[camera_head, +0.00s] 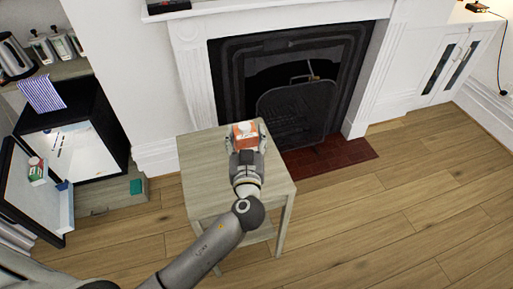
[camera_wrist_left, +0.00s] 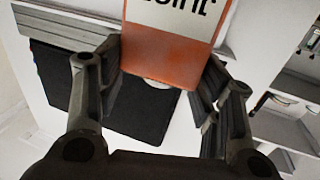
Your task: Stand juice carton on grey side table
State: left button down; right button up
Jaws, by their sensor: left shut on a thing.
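The juice carton (camera_head: 245,130), orange with a white top, is between the fingers of my left gripper (camera_head: 246,140), above the far part of the grey side table (camera_head: 200,165). In the left wrist view the carton (camera_wrist_left: 168,55) shows its orange side and a white label with dark letters, and the gripper's fingers (camera_wrist_left: 160,85) close on it from both sides. I cannot tell whether its base touches the tabletop; the gripper hides its lower part. My right gripper is not in view.
A fireplace (camera_head: 290,95) with a dark screen stands behind the table, on a red tiled hearth (camera_head: 330,155). At left a small black fridge (camera_head: 70,135) has its door (camera_head: 35,200) open. A kettle (camera_head: 14,55) stands above it. The wooden floor (camera_head: 400,220) at right is clear.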

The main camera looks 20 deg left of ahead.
aim_at(257, 143)
pick_arm(q)
jog(key=f, duration=0.1)
jog(key=w+d+f, duration=0.2)
jog(key=shift+w+d+f, duration=0.15)
jog(key=shift+f, duration=0.2)
jog(key=shift+f+p, duration=0.3)
jog(key=shift+f, duration=0.05)
notch_tip(257, 143, down, 2)
jog(key=shift+f+p, duration=0.15)
jog(key=shift+p, duration=0.15)
jog(key=shift+f, duration=0.1)
jog(key=shift+f+b, duration=0.15)
jog(key=shift+b, duration=0.15)
jog(key=shift+c, duration=2.1)
grip_release()
jog(key=shift+o, duration=0.2)
